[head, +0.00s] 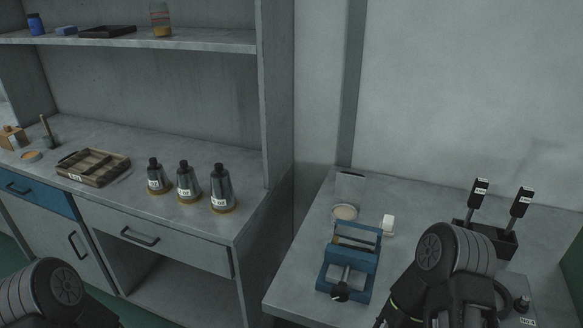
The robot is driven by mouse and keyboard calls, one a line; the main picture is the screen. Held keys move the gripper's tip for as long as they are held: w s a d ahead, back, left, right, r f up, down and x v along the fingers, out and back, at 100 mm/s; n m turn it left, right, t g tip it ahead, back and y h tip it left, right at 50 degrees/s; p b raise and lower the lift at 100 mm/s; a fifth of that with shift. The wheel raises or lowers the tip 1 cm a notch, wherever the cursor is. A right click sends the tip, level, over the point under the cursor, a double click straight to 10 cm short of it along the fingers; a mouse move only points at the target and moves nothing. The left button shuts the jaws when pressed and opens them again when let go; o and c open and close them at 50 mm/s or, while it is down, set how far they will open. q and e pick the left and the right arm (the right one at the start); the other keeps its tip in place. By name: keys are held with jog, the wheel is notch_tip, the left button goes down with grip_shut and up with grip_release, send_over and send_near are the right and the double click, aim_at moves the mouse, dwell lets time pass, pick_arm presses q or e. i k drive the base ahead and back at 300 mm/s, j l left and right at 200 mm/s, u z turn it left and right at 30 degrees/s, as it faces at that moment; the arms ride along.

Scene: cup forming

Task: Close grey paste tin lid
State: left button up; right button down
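A small round tin (345,212) with a pale cream top stands on the right-hand bench, behind a blue metal device. A grey upright plate (350,186) stands just behind it. I cannot tell whether this plate is the tin's lid or a separate thing. My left arm shows only as a dark joint at the bottom left, and its gripper is out of the picture. My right arm comes in at the bottom right, to the right of the blue device. Its fingers are not visible, cut off at the bottom edge.
The blue device (347,272) stands in front of the tin. A black holder (486,240) has two labelled tools. The left counter carries three dark bottles (188,183) and a wooden tray (93,168).

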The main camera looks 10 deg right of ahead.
aim_at(349, 186)
jog(key=i+j+u, duration=0.1)
jog(key=j+u, duration=0.15)
jog(key=i+j+u, duration=0.2)
jog(key=i+j+z, duration=0.45)
jog(key=i, duration=0.1)
